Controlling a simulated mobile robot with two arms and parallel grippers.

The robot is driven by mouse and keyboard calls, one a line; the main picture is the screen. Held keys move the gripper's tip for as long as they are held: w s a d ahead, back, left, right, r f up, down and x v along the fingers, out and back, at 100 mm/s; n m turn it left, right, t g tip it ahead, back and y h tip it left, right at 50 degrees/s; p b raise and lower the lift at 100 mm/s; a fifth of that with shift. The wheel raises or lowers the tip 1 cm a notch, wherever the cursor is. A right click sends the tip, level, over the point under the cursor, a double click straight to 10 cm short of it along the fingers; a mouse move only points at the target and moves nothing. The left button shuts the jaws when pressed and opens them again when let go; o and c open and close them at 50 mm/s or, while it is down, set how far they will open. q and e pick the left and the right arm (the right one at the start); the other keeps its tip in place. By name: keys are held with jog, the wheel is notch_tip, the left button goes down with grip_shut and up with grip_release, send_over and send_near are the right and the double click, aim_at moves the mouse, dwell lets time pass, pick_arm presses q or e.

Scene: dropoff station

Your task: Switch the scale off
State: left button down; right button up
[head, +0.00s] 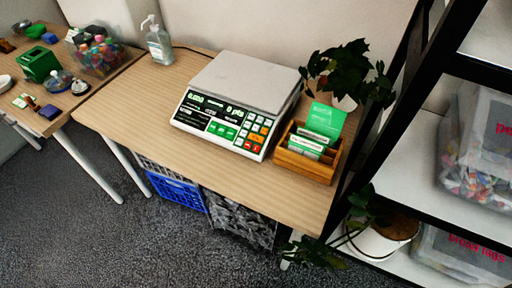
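The scale (246,80) stands on a wooden table (130,110) in the middle of the head view. It has a flat grey-white weighing plate and a sloped front panel. Its dark display (217,107) shows lit green-white digits, too small to read surely. A keypad (254,131) with white, green, orange and red keys sits at the right of the panel. I cannot make out a power switch. Neither of my grippers is in the view.
A wooden card holder (305,163) with green cards stands close to the scale's right. A plant (350,75) is behind it, beside a black-framed shelf (430,95). A sanitizer bottle (159,44) stands back left. Crates (177,190) sit below. The table's left part is clear.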

grip_shut()
dwell(1.4)
